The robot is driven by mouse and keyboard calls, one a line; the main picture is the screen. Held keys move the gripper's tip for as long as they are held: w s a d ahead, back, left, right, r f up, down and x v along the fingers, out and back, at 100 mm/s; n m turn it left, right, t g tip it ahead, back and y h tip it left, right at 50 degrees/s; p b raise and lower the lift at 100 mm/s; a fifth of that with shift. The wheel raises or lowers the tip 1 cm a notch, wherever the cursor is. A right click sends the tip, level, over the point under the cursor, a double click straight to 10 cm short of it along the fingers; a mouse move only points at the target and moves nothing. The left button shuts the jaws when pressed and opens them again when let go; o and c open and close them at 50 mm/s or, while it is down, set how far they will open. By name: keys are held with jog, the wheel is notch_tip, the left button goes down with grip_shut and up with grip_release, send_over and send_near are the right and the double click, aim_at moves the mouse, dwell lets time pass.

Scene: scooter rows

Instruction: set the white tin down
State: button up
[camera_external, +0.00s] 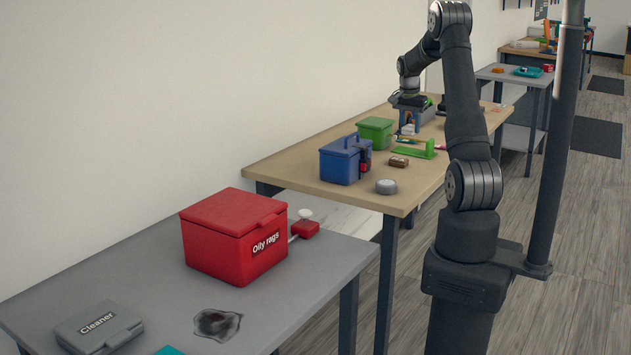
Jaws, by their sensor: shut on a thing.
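My gripper (409,101) is at the far end of the wooden table (290,168), pointing down just above a blue-grey block or box (414,117). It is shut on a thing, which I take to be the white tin. The fingers and the held tin are too small and dark to make out clearly, and I cannot tell whether the tin touches anything below. A separate round pale-grey tin (386,187) stands at the near right of the same table, well away from my gripper.
A blue caddy (340,164), a green bin (375,133), a brown block (399,162) and a green bracket (418,152) stand on the wooden table. The near grey table (150,270) holds a red "Oily rags" box (215,240) and a grey "Cleaner" case (97,330). A dark post (555,150) rises at right.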

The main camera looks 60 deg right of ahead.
notch_tip(320, 180, up, 11)
jog(key=w+a+n, duration=0.3)
jog(key=w+a, duration=0.7)
jog(key=a, duration=0.3)
jog(key=w+a+n, duration=0.2)
jog(key=w+a, duration=0.8)
jog(key=a, duration=0.4)
jog(key=w+a+n+t, duration=0.1)
jog(key=w+a+n, duration=0.15)
jog(key=a, duration=1.35)
jog(key=w+a+n, duration=0.1)
jog(key=a+n, duration=0.2)
jog(key=a, duration=1.3)
jog(key=n+y, duration=0.2)
jog(key=n, duration=0.6)
send_over(217, 326)
jog(key=shift+m+t, duration=0.25)
jog(key=shift+t, duration=0.15)
jog(key=f, duration=2.5)
jog(key=shift+s+f, duration=0.35)
jog(key=shift+f, duration=0.05)
